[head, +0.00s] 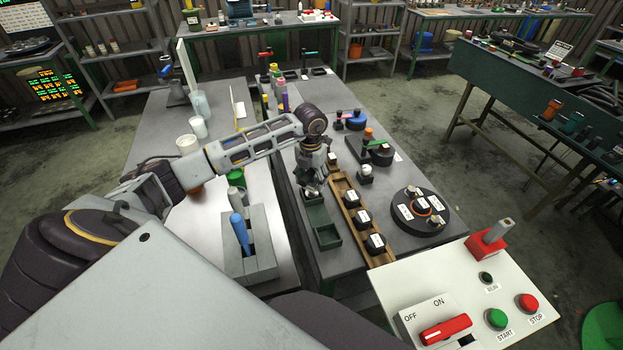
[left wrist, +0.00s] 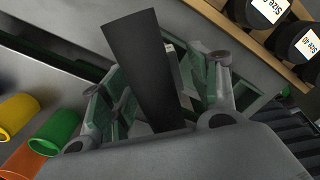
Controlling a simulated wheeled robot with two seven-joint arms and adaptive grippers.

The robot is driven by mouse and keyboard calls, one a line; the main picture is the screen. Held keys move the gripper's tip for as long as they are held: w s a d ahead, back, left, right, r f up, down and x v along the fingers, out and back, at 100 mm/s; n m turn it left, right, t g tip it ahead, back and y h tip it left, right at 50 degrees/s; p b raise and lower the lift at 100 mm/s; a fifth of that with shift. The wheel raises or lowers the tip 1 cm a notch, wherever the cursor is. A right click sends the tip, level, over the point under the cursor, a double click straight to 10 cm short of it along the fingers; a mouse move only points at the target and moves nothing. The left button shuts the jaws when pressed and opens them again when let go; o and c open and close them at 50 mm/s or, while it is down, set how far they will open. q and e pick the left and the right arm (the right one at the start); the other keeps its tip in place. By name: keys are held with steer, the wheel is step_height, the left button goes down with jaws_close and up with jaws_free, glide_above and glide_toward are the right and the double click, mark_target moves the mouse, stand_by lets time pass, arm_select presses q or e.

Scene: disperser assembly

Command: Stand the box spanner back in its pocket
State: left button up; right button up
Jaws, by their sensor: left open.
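No tool can be told for certain as the box spanner. My left gripper (head: 311,190) is open and points down over the back end of a green compartment tray (head: 327,236), well to the right of the grey block. In the left wrist view, a dark tapered bar (left wrist: 143,65) shows between the open fingers; I cannot tell what it is or whether they touch it. The space under the gripper is partly hidden. My right gripper is not in view.
A wooden rack (head: 352,215) with labelled black sockets stands right of the green tray. A round black holder (head: 420,212) stands beyond it. A control panel (head: 450,290) is at the front right. Cups, one of them green (left wrist: 57,133), lie left of my gripper.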

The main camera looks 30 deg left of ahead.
arm_select(q)
steer(key=shift+r, duration=0.2)
steer(key=shift+a+r+b, duration=0.15)
steer(key=shift+r+b, duration=0.75)
steer(key=shift+r, duration=5.05)
